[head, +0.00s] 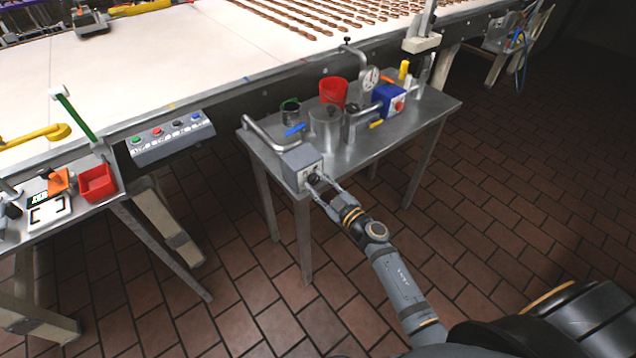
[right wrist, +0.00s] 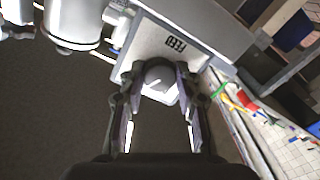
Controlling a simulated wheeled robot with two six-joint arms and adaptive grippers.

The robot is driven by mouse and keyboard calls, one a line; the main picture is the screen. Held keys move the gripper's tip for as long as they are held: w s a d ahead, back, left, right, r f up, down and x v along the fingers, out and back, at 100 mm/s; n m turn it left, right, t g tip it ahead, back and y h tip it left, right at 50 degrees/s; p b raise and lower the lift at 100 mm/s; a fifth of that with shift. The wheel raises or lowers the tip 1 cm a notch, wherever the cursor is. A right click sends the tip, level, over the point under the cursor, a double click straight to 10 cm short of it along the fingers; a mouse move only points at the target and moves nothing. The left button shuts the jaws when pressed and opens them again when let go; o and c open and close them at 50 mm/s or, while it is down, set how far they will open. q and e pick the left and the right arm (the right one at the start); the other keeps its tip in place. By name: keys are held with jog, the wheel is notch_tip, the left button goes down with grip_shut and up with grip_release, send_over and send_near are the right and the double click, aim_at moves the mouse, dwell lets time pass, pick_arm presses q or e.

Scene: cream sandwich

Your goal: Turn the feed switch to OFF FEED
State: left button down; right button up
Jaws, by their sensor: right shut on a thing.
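The feed switch is a dark round knob (head: 314,178) on the front of a grey box (head: 297,160) at the near left corner of a small steel table. In the right wrist view the knob (right wrist: 159,77) has a white pointer line, and the box face (right wrist: 150,45) reads FEED, upside down. My right gripper (head: 320,183) is shut on the knob, with one finger on each side of it; it also shows in the right wrist view (right wrist: 157,92). OFF and ON marks are not readable. My left gripper is not in view.
The steel table (head: 372,150) also holds a red cup (head: 333,91), a metal pot (head: 325,127), a gauge (head: 370,77) and a blue motor box (head: 388,101). A conveyor (head: 200,50) runs behind. A button panel (head: 168,136) hangs at left. The tiled floor in front is clear.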

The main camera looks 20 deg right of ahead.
jog(key=shift+n, duration=1.2)
jog(key=n, duration=0.3)
jog(key=shift+n+p, duration=0.3)
jog(key=shift+p, duration=0.1)
jog(key=n, duration=0.6)
jog(key=shift+n, duration=0.3)
jog(key=o, duration=1.2)
jog(key=shift+c, duration=0.2)
jog(key=shift+r, duration=0.1)
jog(key=v, duration=1.2)
